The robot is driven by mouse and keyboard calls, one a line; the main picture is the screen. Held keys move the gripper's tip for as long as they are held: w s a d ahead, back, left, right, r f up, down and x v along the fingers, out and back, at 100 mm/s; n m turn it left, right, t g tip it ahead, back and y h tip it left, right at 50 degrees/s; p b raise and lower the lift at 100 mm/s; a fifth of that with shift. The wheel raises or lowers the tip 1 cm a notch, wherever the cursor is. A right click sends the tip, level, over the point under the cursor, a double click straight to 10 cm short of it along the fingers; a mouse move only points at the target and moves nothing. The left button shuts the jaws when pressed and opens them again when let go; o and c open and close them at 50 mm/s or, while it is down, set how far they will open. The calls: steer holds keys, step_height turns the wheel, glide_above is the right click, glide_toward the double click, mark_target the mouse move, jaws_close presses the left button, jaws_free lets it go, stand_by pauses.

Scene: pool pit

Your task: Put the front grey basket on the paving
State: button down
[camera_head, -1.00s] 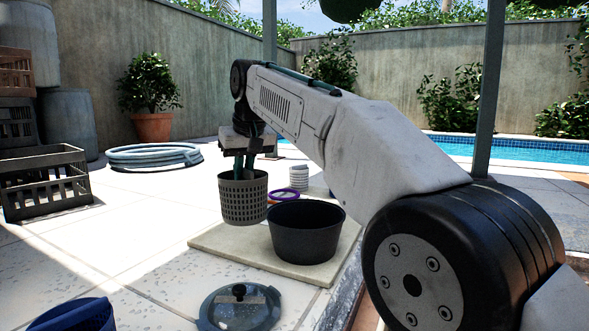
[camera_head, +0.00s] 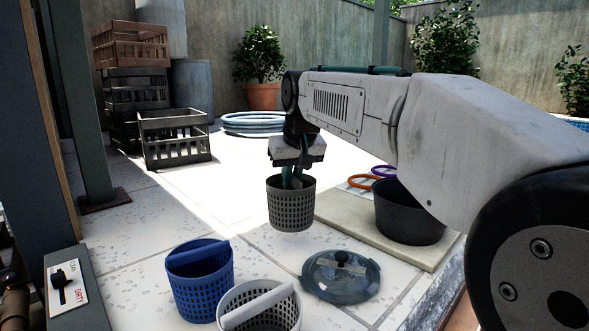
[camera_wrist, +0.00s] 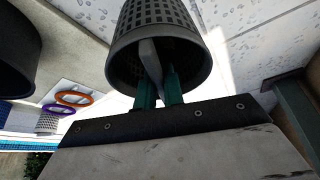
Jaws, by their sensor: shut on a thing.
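The grey basket (camera_head: 291,205) hangs upright from my gripper (camera_head: 291,180), above the pale paving (camera_head: 265,243). It has a perforated wall. In the wrist view the basket (camera_wrist: 165,25) opens towards the camera, and my green gripper fingers (camera_wrist: 160,88) are shut on its grey handle (camera_wrist: 150,62). A gap between the basket and the paving seems to show, but its height is hard to tell. A second, lighter grey basket (camera_head: 290,312) stands at the bottom edge, partly cut off. A blue basket (camera_head: 203,287) stands to its left.
A round lid with a black knob (camera_head: 341,272) lies on the paving, right of the baskets. A black tub (camera_head: 405,215) and purple and orange rings (camera_head: 362,180) are on a stone slab (camera_head: 340,212). Crates (camera_head: 175,140) stand at the left. Paving behind the blue basket is clear.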

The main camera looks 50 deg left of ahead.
mark_target(298, 180)
steer(key=shift+f, duration=3.05)
steer(key=shift+f, duration=0.5)
steer(key=c, duration=1.4)
jaws_free()
steer(key=shift+f, duration=0.1)
steer(key=shift+c, duration=0.2)
steer(key=v, duration=0.7)
steer(key=shift+d+r, duration=0.2)
steer(key=shift+r, duration=0.15)
